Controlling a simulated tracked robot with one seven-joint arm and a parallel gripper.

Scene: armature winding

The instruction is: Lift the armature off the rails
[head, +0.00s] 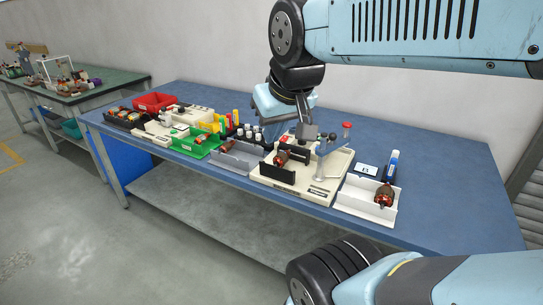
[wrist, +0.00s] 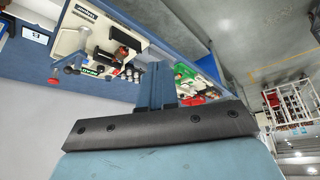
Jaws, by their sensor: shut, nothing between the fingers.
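The armature (head: 283,158), with a copper-red winding, rests on the black rails (head: 277,172) of a cream fixture (head: 317,190) on the blue bench. It also shows in the wrist view (wrist: 121,52), near the top. My gripper (head: 304,128) is above the bench, behind and slightly right of the armature in the head view, and apart from it. Its fingers (wrist: 160,84) are together and hold nothing. The fingertips are small and partly unclear in the head view.
A grey post with a red knob (head: 347,125) stands on the fixture's right side. A white tray (head: 358,205) with another red-brown armature (head: 384,195) is at the right. A grey tray (head: 237,158), a green tray (head: 192,146) and bottles stand left. The bench's right end is clear.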

